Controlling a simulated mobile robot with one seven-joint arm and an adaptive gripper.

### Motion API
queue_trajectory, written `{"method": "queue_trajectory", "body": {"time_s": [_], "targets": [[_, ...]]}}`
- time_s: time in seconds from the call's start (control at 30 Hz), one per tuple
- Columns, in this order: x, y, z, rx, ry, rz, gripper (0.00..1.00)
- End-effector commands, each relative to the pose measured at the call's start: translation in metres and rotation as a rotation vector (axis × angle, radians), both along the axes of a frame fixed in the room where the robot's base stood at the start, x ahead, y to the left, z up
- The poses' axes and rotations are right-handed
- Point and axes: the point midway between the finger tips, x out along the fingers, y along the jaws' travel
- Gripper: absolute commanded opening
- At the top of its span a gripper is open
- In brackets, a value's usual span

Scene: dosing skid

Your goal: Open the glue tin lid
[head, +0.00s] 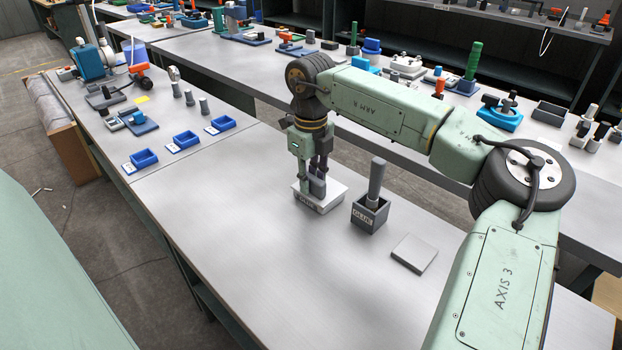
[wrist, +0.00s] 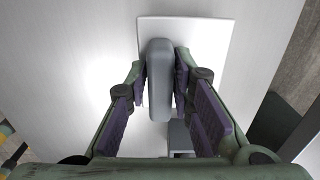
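A low pale box (head: 326,203) with a dark, hard-to-read front label stands on the bench; I take it for the tin. Its flat white top (wrist: 211,50) fills the upper middle of the wrist view. A rounded grey handle (wrist: 160,80) stands up from this top. My gripper (head: 317,180) points straight down over the box. In the wrist view its fingertips (wrist: 161,72) lie close against both sides of the handle. A small grey block (wrist: 180,138) shows below the handle. The lid seam is hidden from me.
A dark open holder (head: 370,214) marked GLUE, with an upright grey cylinder (head: 376,180) in it, stands close right of the box. A flat grey square plate (head: 414,252) lies further right. Blue trays (head: 186,140) sit at the left. The front bench is clear.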

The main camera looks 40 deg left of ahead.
Motion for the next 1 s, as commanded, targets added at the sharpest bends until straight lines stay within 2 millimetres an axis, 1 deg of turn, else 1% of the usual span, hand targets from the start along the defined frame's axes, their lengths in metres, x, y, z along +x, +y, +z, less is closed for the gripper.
{"method": "queue_trajectory", "body": {"time_s": [0.03, 0.2, 0.3, 0.83, 1.0], "targets": [[0.0001, 0.0, 0.0001, 0.0, 0.0, 0.0, 0.16], [-0.0001, 0.0, 0.0002, 0.0, 0.0, 0.0, 0.05], [-0.0001, 0.0, 0.0002, 0.0, 0.0, 0.0, 0.0], [-0.0005, -0.0001, 0.0003, 0.0, 0.001, 0.001, 0.0], [-0.0004, -0.0037, 0.0013, 0.001, 0.011, 0.0, 0.0]]}}
